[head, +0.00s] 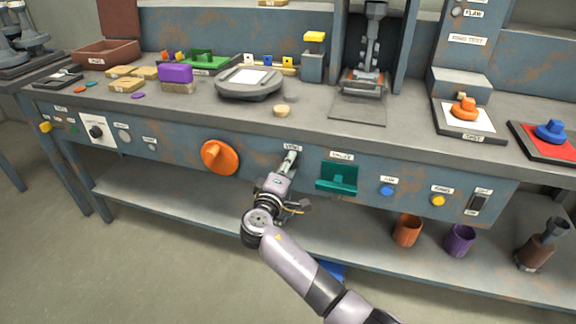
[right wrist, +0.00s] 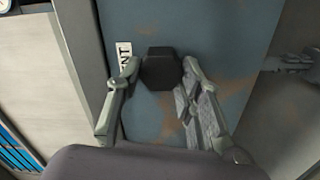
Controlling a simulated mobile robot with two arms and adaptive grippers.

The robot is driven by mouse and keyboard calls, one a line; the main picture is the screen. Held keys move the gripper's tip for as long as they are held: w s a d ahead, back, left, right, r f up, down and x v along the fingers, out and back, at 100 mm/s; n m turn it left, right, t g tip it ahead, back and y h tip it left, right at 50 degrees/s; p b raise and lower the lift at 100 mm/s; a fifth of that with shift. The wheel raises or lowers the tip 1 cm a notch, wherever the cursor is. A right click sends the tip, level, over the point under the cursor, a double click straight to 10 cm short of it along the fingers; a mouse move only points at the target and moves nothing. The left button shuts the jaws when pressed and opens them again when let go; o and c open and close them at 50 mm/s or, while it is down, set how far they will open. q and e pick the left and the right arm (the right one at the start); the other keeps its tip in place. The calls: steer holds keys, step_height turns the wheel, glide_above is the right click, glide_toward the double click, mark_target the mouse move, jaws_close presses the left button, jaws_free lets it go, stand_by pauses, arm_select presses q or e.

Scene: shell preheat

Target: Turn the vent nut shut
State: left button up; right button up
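The vent nut (right wrist: 161,68) is a dark, faceted nut on the blue-grey front panel, beside the VENT label (right wrist: 125,55). In the right wrist view my right gripper (right wrist: 162,70) has one fingertip on each side of it, and both appear to touch its sides with no clear gap. In the head view my right gripper (head: 289,162) points at the panel just below the VENT label (head: 292,148) and hides the nut. My left gripper is not in view.
On the panel, an orange knob (head: 220,157) is left of my gripper and a green valve part (head: 338,178) is right of it. Blue (head: 387,191) and yellow (head: 438,201) buttons are farther right. Orange (head: 407,231) and purple (head: 460,240) cups stand on the lower shelf.

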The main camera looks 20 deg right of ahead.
steer(key=o, duration=0.4)
steer(key=shift+o, duration=0.2)
steer(key=v, duration=1.2)
